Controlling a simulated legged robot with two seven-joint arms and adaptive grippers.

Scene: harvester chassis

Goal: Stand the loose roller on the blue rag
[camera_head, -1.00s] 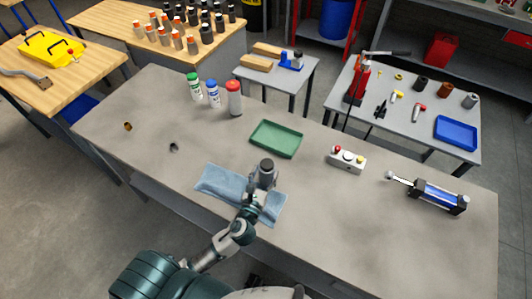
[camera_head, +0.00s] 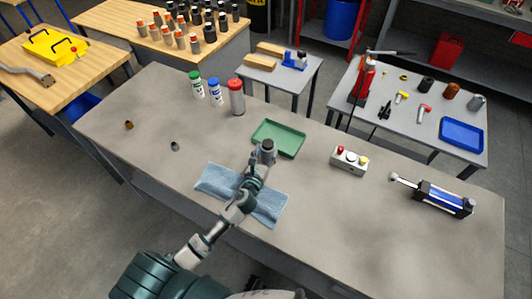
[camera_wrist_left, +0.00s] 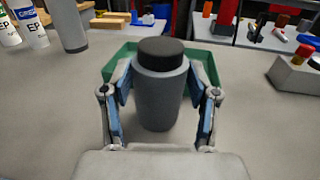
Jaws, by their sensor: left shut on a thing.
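The loose roller (camera_head: 267,154) is a grey cylinder with a black top. It is upright in my left gripper (camera_head: 262,162), just past the far edge of the blue rag (camera_head: 212,180), close to the green tray. In the left wrist view the roller (camera_wrist_left: 160,92) stands between the two fingers of the left gripper (camera_wrist_left: 160,100), which is shut on it. I cannot tell whether its base touches the table. The rag lies flat and slightly creased, partly hidden by my left arm. My right gripper is not in view.
The green tray (camera_head: 259,141) lies just beyond the roller. Three bottles (camera_head: 215,92) stand behind it to the left. A button box (camera_head: 349,160) and a blue cylinder (camera_head: 444,198) are to the right. Two small rings lie at the left. The table front right is clear.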

